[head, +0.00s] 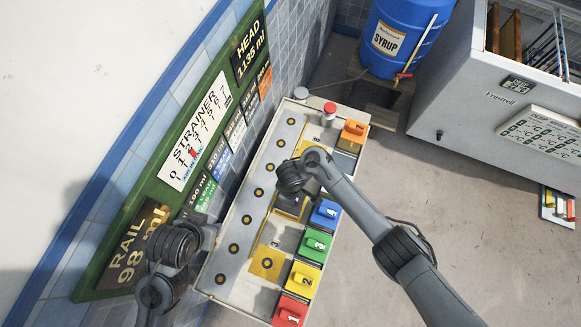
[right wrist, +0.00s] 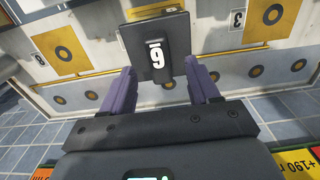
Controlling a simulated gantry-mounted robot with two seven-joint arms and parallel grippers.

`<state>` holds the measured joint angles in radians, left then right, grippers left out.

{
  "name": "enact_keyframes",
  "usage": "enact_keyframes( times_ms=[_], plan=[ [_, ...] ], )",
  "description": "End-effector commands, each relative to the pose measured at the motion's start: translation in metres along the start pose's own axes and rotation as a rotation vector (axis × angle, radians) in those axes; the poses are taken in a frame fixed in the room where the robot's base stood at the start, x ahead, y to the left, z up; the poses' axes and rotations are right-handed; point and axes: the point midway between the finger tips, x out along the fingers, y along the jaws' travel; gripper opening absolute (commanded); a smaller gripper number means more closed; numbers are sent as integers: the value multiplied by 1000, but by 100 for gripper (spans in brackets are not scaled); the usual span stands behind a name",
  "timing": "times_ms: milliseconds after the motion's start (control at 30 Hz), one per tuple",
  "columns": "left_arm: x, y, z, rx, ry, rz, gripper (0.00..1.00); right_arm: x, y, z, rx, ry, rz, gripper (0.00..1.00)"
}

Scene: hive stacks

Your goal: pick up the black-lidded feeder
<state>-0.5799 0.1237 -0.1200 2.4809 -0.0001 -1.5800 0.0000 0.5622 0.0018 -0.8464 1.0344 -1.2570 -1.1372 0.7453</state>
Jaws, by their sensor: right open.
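The black-lidded feeder (right wrist: 155,45) shows in the right wrist view as a dark square lid with a white numeral that looks like an underlined 6 or 9. My right gripper (right wrist: 160,80) is open, with one purple finger at each side of the lid's near edge. I cannot tell whether the fingers touch it. In the head view my right arm (head: 345,190) reaches over the middle of the bench and hides its fingers and most of what lies below. My left arm (head: 172,250) is at the lower left; its gripper does not show.
Red (head: 290,312), yellow (head: 304,278), green (head: 315,245), blue (head: 325,213) and orange (head: 354,130) feeders line the right edge of the bench (head: 222,270). A red button (head: 330,109) stands at its far end. A green sign board (head: 110,265) is left; open floor (head: 490,220) is right.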

Motion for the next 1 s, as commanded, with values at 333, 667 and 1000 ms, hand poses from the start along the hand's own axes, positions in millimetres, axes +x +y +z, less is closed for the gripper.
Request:
enact_keyframes(
  times_ms=[333,667,1000],
  plan=[
    [25,0,8,3,-1,-3,43,44,2,-3,0,-1,-1,61],
    [25,2,8,-6,0,4,43,47,2,-3,2,0,0,61],
    [25,3,8,-9,0,7,43,47,2,-3,2,0,0,10]
  ],
)
